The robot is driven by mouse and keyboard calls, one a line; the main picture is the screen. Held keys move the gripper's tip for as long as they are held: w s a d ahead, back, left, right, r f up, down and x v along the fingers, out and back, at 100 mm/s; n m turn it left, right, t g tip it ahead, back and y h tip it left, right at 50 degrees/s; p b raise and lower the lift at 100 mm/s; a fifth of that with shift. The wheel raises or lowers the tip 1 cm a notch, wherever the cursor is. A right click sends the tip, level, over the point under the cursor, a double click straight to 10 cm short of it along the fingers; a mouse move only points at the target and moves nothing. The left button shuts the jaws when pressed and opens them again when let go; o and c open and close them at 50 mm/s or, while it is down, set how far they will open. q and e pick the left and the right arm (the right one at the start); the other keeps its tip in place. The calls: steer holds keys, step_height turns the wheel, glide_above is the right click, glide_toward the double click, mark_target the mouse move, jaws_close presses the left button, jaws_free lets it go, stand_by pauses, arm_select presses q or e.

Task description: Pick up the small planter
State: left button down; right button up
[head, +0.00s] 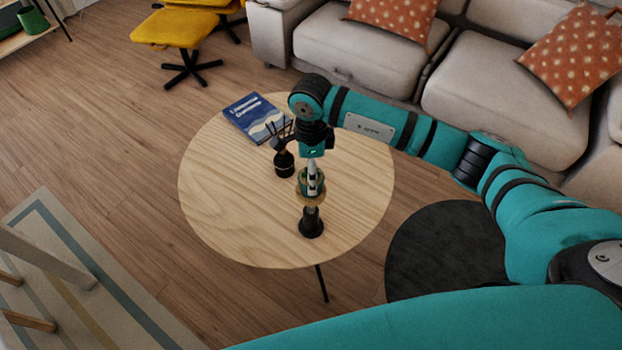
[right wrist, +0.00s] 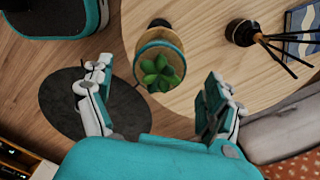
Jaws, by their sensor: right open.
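The small planter (right wrist: 160,50) is a round pot with a teal and tan side and a green succulent (right wrist: 158,72) in it. It stands on the round wooden table (head: 235,190). In the head view the planter (head: 303,188) is partly hidden by my right gripper (head: 313,172), which points down over it. In the right wrist view my right gripper (right wrist: 157,80) is open and empty, with its fingers wide apart and the planter seen between them. I cannot tell how much height separates them. My left gripper is not in view.
A black holder (head: 311,223) stands close to the planter, on the near side. A black reed diffuser (head: 284,164) stands behind it to the left, and a blue book (head: 257,117) lies further back. The table's left part is clear. A sofa (head: 365,60) stands behind.

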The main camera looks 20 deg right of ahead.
step_height(320, 180, down, 5)
steer(key=shift+f+p, duration=0.1)
steer(key=shift+p, duration=0.25)
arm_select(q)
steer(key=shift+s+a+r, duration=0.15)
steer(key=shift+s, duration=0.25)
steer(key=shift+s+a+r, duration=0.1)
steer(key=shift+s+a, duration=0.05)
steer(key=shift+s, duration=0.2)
arm_select(e)
steer(key=shift+c, duration=0.3)
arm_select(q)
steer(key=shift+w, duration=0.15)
arm_select(e)
steer(key=c, duration=1.4)
